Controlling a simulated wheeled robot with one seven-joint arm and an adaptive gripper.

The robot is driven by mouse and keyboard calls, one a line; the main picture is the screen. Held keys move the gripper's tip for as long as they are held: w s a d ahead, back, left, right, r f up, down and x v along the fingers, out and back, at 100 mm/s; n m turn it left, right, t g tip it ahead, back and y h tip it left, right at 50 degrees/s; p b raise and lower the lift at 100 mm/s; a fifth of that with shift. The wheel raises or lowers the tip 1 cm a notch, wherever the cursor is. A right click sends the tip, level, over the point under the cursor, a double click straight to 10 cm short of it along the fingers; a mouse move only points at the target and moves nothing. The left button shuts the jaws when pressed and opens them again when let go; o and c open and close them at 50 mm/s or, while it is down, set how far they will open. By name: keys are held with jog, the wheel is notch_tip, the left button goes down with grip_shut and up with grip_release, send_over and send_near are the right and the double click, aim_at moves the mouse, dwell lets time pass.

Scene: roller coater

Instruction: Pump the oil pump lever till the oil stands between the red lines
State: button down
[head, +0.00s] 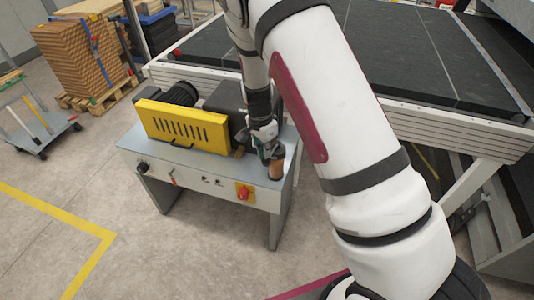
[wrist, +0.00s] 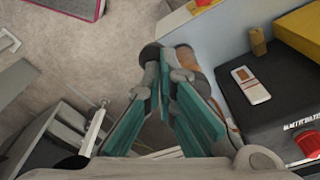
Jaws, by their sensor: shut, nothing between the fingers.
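My gripper (head: 268,152) points down at the right end of a grey machine table (head: 210,178). In the wrist view its teal fingers (wrist: 166,82) are together at the tips, with nothing held between them. A dark rounded knob (wrist: 150,52), perhaps the lever's end, shows at the fingertips; I cannot tell whether they touch it. An orange-brown cylinder (head: 277,172) stands just below the gripper and is partly hidden behind the fingers in the wrist view (wrist: 187,57). A white plate with an orange-brown window (wrist: 251,84), perhaps the oil gauge, lies on a black housing. Red lines cannot be made out.
A yellow guard (head: 182,127) and a dark motor (head: 181,93) stand left of the gripper. The table front carries a red knob (head: 243,193). A conveyor frame (head: 400,118) runs behind. Stacked cartons (head: 78,62) stand back left. The floor in front is clear.

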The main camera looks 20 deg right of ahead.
jog(key=shift+d+f+b, duration=0.1)
jog(key=shift+f+b, duration=0.2)
jog(key=shift+f, duration=1.2)
jog(key=a, duration=0.1)
jog(key=s+a+r+p, duration=0.1)
jog(key=a, duration=0.1)
jog(key=shift+r, duration=0.15)
notch_tip(320, 180, up, 12)
jog(key=a, duration=0.1)
jog(key=shift+s, duration=0.25)
dwell(0.4)
